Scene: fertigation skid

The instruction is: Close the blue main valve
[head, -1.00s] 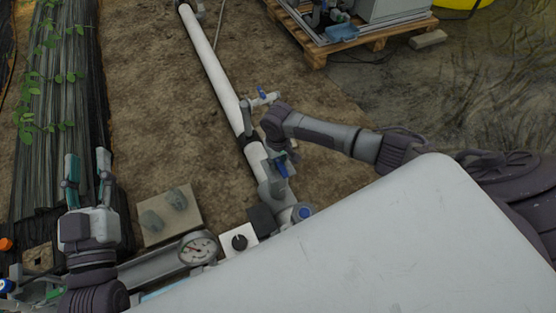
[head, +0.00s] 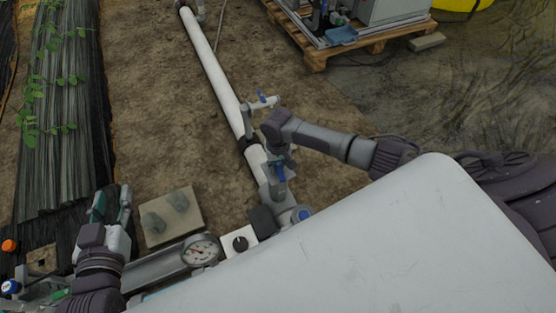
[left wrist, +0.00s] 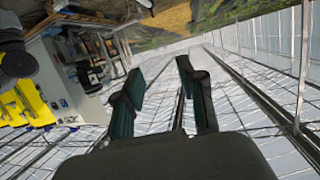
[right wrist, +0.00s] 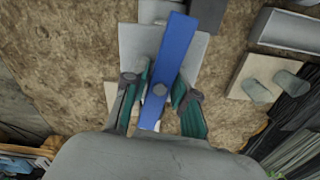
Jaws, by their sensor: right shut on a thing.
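The blue main valve's lever (head: 281,173) sits on the grey valve body on the white pipe. In the right wrist view the flat blue lever (right wrist: 172,50) runs lengthwise between the fingers. My right gripper (right wrist: 163,82) is shut on it, one green-padded finger on each side. In the head view this right gripper (head: 279,158) is at the lever and partly hides it. My left gripper (head: 111,203) is open and empty at the lower left, well apart from the valve. Its spread fingers (left wrist: 160,68) show nothing between them in the left wrist view.
A pressure gauge (head: 200,251) and a black knob (head: 240,243) lie left of the valve. A smaller blue-handled tap (head: 262,98) stands farther up the pipe (head: 212,60). A concrete block (head: 171,215) is on the ground. A pallet (head: 350,45) with equipment is at the back.

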